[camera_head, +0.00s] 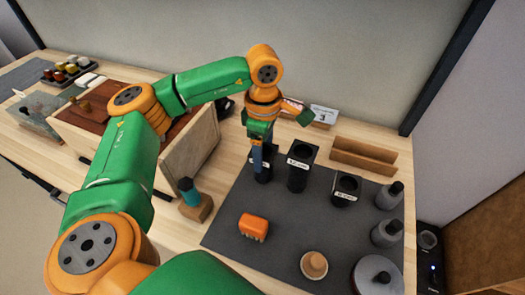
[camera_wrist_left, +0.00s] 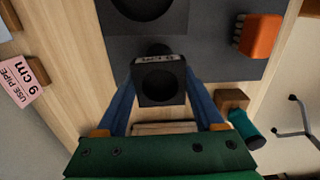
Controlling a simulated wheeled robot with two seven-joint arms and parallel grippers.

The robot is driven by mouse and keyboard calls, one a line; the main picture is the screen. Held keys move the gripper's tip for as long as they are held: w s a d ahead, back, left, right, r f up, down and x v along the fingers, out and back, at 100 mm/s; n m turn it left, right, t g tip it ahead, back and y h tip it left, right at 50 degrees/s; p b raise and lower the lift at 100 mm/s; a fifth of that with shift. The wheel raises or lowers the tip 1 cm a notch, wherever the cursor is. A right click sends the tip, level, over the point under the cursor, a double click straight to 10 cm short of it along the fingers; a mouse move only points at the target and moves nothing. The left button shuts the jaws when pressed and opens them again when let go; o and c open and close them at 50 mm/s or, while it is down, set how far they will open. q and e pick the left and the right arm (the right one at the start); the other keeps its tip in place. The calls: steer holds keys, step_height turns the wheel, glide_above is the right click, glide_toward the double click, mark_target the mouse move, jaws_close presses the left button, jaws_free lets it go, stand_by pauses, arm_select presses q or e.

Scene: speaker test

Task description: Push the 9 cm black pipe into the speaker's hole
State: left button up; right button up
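Three black upright pipes with white labels and open tops stand on the dark mat (camera_head: 230,225): a left one (camera_head: 263,176), a middle one (camera_head: 299,178) and a right one (camera_head: 344,189). My left gripper (camera_head: 262,155) points down at the left pipe. In the left wrist view its blue fingers (camera_wrist_left: 160,92) lie on both sides of a labelled black pipe (camera_wrist_left: 160,101); I cannot tell whether they press on it. The pipe's length is not readable. A wooden box (camera_head: 190,150), perhaps the speaker, stands left of the mat, partly behind my arm; its hole is not seen. My right gripper is not in view.
A pink card (camera_wrist_left: 22,80) reads "USE PIPE 9 cm". An orange brush (camera_head: 253,227), a teal-handled tool on a wood block (camera_head: 196,208), a wooden knob (camera_head: 314,265) and grey weights (camera_head: 387,233) stand nearby. A wooden rack (camera_head: 362,157) is behind.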

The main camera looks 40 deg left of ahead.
arm_select(q)
steer(key=c, duration=0.7)
steer(key=shift+r, duration=0.1)
step_height(320, 180, up, 5)
steer(key=p, duration=0.4)
